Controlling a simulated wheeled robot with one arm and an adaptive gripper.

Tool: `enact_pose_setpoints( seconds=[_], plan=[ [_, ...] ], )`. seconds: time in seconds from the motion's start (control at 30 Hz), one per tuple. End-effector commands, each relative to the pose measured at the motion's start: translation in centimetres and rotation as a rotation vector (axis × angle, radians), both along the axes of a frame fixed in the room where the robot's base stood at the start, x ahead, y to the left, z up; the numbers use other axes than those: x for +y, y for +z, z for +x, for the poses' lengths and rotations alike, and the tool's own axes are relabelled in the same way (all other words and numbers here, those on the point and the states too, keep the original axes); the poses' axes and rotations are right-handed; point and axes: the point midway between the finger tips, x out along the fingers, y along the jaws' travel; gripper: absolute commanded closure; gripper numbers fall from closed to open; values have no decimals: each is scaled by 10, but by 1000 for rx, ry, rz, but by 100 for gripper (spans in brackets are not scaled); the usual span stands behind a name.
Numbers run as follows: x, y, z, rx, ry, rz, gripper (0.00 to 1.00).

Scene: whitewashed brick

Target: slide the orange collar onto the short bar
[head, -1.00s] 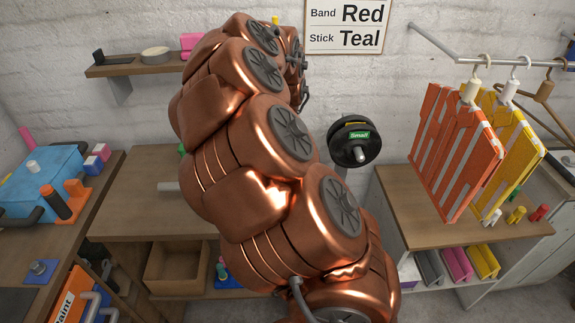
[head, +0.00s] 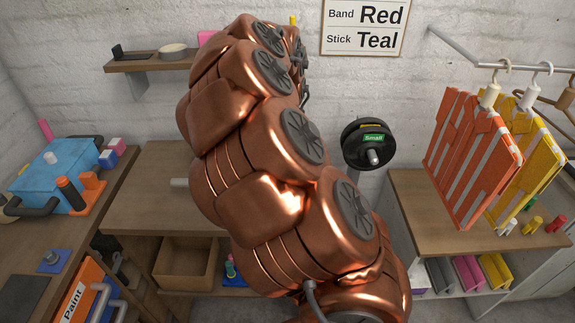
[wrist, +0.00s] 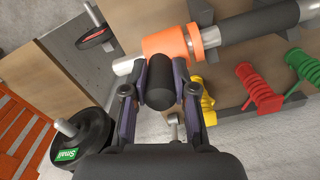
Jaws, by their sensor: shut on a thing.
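The orange collar (wrist: 167,46) shows in the wrist view, around a silver bar (wrist: 224,34) with a thick black section on its right. The bar's bare end (wrist: 123,66) sticks out left of the collar. The collar has a wider flange at its right side. My gripper (wrist: 160,80) is shut on a black cylindrical handle (wrist: 160,86), which points toward the camera just below the collar. Where the handle joins the collar is hard to see.
Black weight plates labelled Small (wrist: 85,143) sit on a peg at lower left in the wrist view. Yellow, red (wrist: 258,88) and green clamps line the right.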

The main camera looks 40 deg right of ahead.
Motion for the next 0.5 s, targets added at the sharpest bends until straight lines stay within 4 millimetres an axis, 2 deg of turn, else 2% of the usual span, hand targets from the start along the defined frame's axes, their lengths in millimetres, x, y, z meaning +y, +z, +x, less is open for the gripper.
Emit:
enact_pose_setpoints(
  seconds=[0.43,0.47,0.5],
  plan=[
    [4,0,3,0,1,0,100],
    [4,0,3,0,1,0,72],
    [4,0,3,0,1,0,68]
  ],
)
